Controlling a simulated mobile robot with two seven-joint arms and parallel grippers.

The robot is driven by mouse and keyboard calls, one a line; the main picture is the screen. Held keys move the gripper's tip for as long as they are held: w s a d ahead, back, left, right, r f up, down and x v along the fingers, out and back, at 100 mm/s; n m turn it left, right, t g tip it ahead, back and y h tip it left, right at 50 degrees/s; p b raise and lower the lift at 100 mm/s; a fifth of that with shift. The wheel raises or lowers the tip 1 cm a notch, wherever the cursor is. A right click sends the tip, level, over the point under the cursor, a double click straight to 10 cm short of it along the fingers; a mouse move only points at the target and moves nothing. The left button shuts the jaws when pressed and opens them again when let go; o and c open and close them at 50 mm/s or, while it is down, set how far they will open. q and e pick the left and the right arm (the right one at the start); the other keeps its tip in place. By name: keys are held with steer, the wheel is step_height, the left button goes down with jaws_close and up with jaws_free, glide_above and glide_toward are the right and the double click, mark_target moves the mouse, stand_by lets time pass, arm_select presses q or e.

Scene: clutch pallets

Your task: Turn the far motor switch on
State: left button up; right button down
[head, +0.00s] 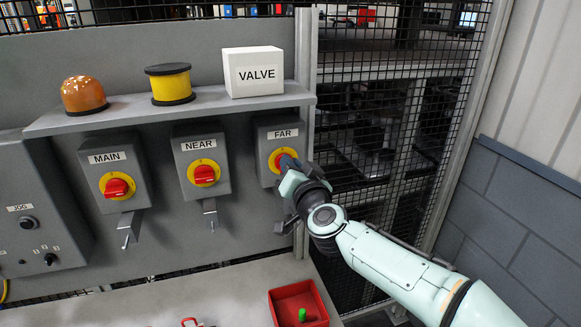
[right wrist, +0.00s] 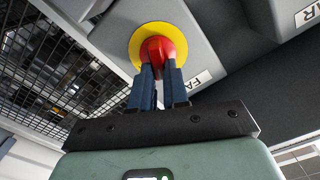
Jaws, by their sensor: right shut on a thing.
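The far switch is a grey box (head: 268,175) labelled FAR, with a round yellow plate and a red knob. It is the rightmost of three on the panel. My right gripper (head: 288,164) reaches it from the lower right and covers much of the knob in the head view. In the right wrist view, the two blue fingers of my right gripper (right wrist: 159,78) are shut on the red knob (right wrist: 158,48), in front of the yellow plate (right wrist: 130,47). The knob's exact angle is hard to tell. My left gripper is not in view.
The MAIN switch (head: 116,187) and NEAR switch (head: 204,173) are to the left, with hooks below. An orange lamp (head: 83,93), a yellow spool (head: 170,84) and a VALVE box (head: 253,73) stand on the shelf above. A red tray (head: 283,315) lies below. Mesh fencing (head: 370,130) is to the right.

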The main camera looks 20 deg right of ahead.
steer(key=m, duration=0.2)
steer(key=m+b, duration=0.1)
steer(key=m, duration=0.3)
steer(key=shift+d+f+m, duration=0.2)
steer(key=shift+f+m, duration=0.1)
arm_select(q)
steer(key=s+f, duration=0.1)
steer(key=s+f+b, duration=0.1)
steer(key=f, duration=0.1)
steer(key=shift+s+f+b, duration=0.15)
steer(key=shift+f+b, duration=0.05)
steer(key=shift+b, duration=0.1)
arm_select(e)
steer(key=m, duration=0.5)
steer(key=shift+d+f, duration=0.1)
steer(key=shift+f, duration=0.1)
steer(key=shift+m, duration=0.4)
steer(key=c, duration=1.1)
jaws_free()
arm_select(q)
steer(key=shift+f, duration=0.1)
arm_select(e)
steer(key=shift+s, duration=0.15)
